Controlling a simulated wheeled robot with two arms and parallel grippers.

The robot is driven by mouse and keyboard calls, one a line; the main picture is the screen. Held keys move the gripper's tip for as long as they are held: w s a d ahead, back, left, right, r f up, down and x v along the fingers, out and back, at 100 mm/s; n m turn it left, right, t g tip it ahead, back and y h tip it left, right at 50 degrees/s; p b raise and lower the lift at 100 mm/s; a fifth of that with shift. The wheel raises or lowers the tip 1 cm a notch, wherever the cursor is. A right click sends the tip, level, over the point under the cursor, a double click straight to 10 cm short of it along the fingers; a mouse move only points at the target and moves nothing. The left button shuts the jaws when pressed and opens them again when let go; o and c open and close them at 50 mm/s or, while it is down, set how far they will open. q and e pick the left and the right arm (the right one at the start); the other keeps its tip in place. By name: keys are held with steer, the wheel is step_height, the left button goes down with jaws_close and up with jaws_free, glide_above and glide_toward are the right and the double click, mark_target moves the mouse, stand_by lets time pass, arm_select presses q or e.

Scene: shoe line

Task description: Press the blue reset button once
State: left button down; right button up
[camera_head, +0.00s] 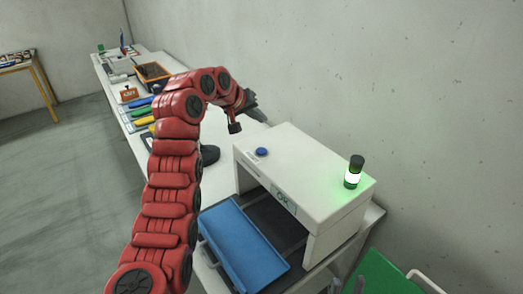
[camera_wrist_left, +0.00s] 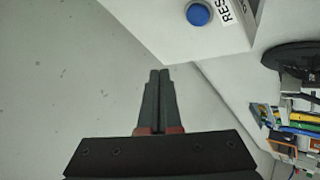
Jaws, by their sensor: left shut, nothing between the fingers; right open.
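The blue reset button (camera_head: 261,151) sits on the top of a white machine (camera_head: 318,178), near its far left corner. In the left wrist view the button (camera_wrist_left: 198,14) is at the upper right, beside a label partly reading "RES".
A green-lit signal lamp (camera_head: 353,174) stands on the machine's right side, and the front display shows "OK". A blue tray (camera_head: 243,245) is at the machine's opening. Tools and boxes line the long table (camera_head: 112,90). The grey wall (camera_head: 420,90) runs close behind.

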arm_select(q)
glide_above(260, 153)
step_height(260, 153, down, 8)
steer(key=shift+w+r+b, duration=0.1)
steer(key=shift+b, duration=0.2)
steer(key=shift+f, duration=0.5)
stand_by(1.6)
steer(key=shift+f+b, duration=0.35)
steer(key=shift+b, duration=0.15)
steer(key=shift+f+b, duration=0.35)
steer(key=shift+f, duration=0.2)
stand_by(0.5)
steer(key=shift+r, duration=1)
